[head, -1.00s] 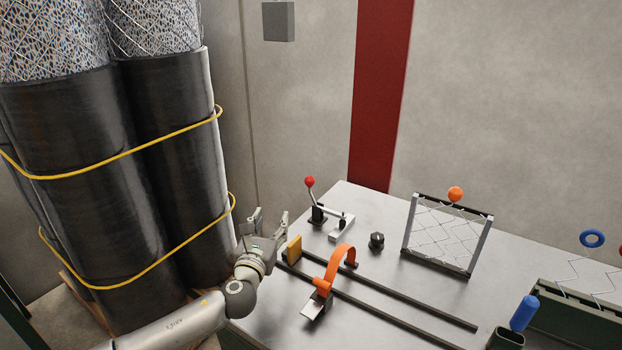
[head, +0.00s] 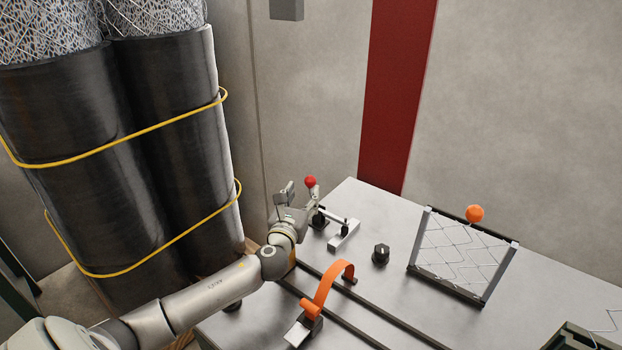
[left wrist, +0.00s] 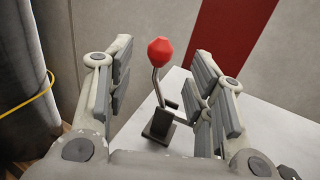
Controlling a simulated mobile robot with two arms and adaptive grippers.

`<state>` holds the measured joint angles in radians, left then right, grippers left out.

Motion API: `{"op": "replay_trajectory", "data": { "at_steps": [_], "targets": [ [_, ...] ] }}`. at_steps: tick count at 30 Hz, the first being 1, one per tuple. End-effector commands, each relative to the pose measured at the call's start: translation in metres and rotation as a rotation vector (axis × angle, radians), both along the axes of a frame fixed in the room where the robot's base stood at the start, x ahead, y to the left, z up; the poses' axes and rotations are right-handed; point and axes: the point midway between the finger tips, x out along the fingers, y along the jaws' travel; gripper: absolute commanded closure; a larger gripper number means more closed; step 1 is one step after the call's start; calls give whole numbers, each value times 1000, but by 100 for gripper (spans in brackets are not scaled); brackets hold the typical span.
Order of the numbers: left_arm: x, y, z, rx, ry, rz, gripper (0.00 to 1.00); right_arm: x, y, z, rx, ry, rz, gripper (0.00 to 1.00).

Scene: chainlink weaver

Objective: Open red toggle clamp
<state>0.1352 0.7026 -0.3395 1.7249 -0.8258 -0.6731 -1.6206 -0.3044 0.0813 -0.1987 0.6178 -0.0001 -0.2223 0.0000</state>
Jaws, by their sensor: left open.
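The toggle clamp has a red ball knob (head: 310,182) on a metal lever, which stands upright over a dark base (head: 319,219) near the far left corner of the table. My left gripper (head: 299,190) is open beside the knob in the head view. In the left wrist view, the red knob (left wrist: 160,51) and its lever show between the two spread fingers (left wrist: 159,85), ahead of them, and neither finger touches the knob. The clamp's dark base (left wrist: 159,124) shows below. My right gripper is not in view.
A black knob (head: 381,254), an orange curved handle (head: 333,286) and dark rails (head: 362,301) are on the table. A framed wire mesh (head: 461,252) with an orange ball stands at right. Large dark wrapped rolls (head: 110,150) stand at left.

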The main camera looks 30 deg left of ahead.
Motion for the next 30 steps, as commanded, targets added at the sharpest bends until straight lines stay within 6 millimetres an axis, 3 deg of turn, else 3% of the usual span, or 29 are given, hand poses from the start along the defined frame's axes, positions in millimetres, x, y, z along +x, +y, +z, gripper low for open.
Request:
{"op": "replay_trajectory", "data": {
  "at_steps": [5, 13, 27, 30],
  "targets": [
    [30, 10, 1, -2, -2, 2, 51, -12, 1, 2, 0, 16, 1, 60],
    [62, 20, 1, 1, -2, 1, 51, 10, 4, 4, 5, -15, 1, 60],
    [71, 23, 0, 0, 0, -1, 51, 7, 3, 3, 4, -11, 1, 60],
    [71, 23, 0, 0, 0, 0, 62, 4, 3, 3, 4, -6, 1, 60]
  ]
}}
